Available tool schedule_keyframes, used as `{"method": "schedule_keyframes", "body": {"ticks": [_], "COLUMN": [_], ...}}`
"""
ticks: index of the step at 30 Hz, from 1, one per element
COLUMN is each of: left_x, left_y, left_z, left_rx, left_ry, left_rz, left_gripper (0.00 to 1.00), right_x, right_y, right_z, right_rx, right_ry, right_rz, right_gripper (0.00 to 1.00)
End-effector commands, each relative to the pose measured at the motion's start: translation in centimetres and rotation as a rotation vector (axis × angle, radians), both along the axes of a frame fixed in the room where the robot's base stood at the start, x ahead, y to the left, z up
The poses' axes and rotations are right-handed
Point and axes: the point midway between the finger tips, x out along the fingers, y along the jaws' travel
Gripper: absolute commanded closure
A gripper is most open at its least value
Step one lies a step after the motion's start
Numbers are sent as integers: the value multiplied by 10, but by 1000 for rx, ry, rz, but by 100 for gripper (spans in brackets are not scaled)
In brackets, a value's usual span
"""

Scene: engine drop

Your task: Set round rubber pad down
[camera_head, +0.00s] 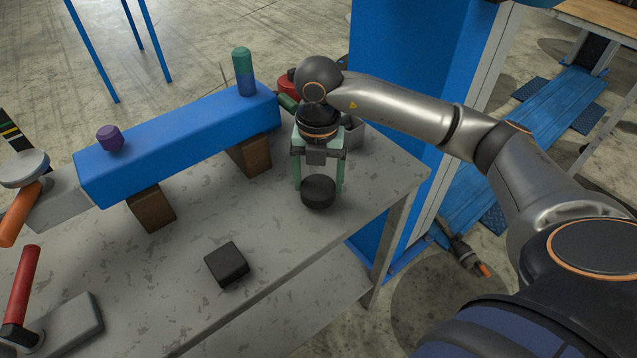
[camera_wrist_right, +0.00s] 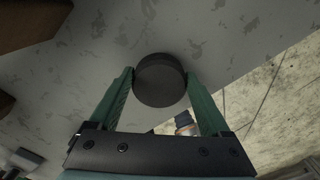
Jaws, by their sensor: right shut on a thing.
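The round rubber pad (camera_head: 318,192) is a short black disc near the right end of the grey table (camera_head: 290,235). My right gripper (camera_head: 319,187) points down with its green fingers on both sides of the pad and is shut on it. In the right wrist view the pad (camera_wrist_right: 160,80) sits between the two fingertips (camera_wrist_right: 160,79), with the grey tabletop behind it. I cannot tell whether the pad touches the table or hangs just above it. My left gripper is not in view.
A square black pad (camera_head: 227,264) lies on the table. A blue beam (camera_head: 180,145) rests on brown blocks (camera_head: 151,207), carrying a purple knob (camera_head: 110,138) and a green-blue cylinder (camera_head: 243,72). A red-handled tool (camera_head: 22,285) is at left. Bare tabletop lies between the two pads.

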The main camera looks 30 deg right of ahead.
Motion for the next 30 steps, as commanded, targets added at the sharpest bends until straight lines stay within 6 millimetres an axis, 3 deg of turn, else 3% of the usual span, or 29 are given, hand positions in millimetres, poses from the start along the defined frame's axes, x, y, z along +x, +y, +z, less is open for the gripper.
{"method": "schedule_keyframes", "body": {"ticks": [3, 14, 15, 19, 30], "left_x": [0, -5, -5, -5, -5], "left_y": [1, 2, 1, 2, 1], "left_z": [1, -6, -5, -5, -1], "left_rx": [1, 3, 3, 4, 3], "left_ry": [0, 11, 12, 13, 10], "left_rz": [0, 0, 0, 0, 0], "left_gripper": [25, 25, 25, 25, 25], "right_x": [0, 0, 0, 0, 1], "right_y": [-1, 0, 0, 0, 0], "right_z": [-13, -17, -16, -16, -7], "right_rx": [-1, -1, -1, -1, 0], "right_ry": [1, -1, -1, -1, -4], "right_rz": [-1, -2, -2, -2, -2], "right_gripper": [77, 77, 16, 1, 0]}}
